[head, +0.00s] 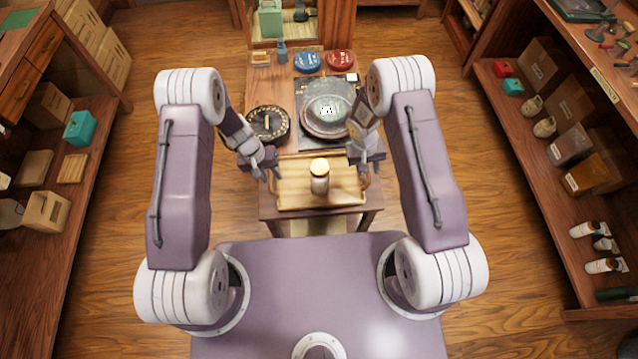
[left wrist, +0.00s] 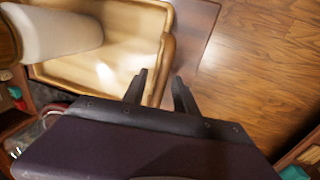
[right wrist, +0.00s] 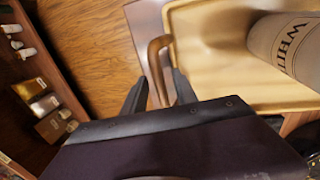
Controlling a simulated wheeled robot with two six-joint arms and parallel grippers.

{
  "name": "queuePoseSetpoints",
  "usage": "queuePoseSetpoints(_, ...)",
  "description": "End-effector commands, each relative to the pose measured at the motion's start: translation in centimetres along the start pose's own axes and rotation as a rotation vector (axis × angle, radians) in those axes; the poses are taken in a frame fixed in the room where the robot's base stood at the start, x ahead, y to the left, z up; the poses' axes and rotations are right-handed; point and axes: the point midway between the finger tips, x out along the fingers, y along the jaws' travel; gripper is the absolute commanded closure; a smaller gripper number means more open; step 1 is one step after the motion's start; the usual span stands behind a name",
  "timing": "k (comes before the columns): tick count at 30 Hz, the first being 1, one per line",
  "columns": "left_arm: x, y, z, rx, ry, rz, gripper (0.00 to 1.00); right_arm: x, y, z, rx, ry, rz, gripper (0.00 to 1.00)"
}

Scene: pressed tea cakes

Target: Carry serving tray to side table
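The serving tray (head: 290,200) is a pale wooden tray with raised rims and a brown handle at each end. It lies on the near part of a small wooden table (head: 372,203). A white canister (head: 320,183) with a yellowish lid stands upright on it. My left gripper (head: 268,172) is open at the left handle; in the left wrist view its fingers (left wrist: 160,92) stand either side of that handle (left wrist: 168,62). My right gripper (head: 370,168) is open at the right handle; in the right wrist view its fingers (right wrist: 158,92) stand either side of that handle (right wrist: 154,68). Contact is unclear.
Shelves with goods line both sides. Wooden floor (head: 490,200) is clear between.

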Motion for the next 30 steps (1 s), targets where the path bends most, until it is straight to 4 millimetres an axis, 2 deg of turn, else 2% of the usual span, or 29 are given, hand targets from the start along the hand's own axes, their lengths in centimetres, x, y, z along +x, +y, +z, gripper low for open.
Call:
queuePoseSetpoints(10,-0.7,0.1,-0.1,0.000,0.001,0.001,0.65,-0.1,0.0,0.0,0.000,0.001,-0.001,0.65)
queuePoseSetpoints(14,-3.4,0.1,-0.1,0.000,0.005,0.001,0.65,-0.1,0.0,0.0,0.000,0.001,-0.001,0.65)
queuePoseSetpoints(21,-9.4,0.1,-0.1,0.001,0.004,0.001,0.65,-0.1,0.0,0.0,0.000,0.001,-0.001,0.65)
queuePoseSetpoints(25,-11.4,0.1,0.0,0.000,0.003,0.000,0.65,-0.1,0.0,0.0,0.000,0.001,-0.001,0.65)
queuePoseSetpoints(30,-12.2,0.0,0.1,-0.001,0.000,0.000,0.65,-0.1,0.0,0.0,0.000,0.001,-0.001,0.65)
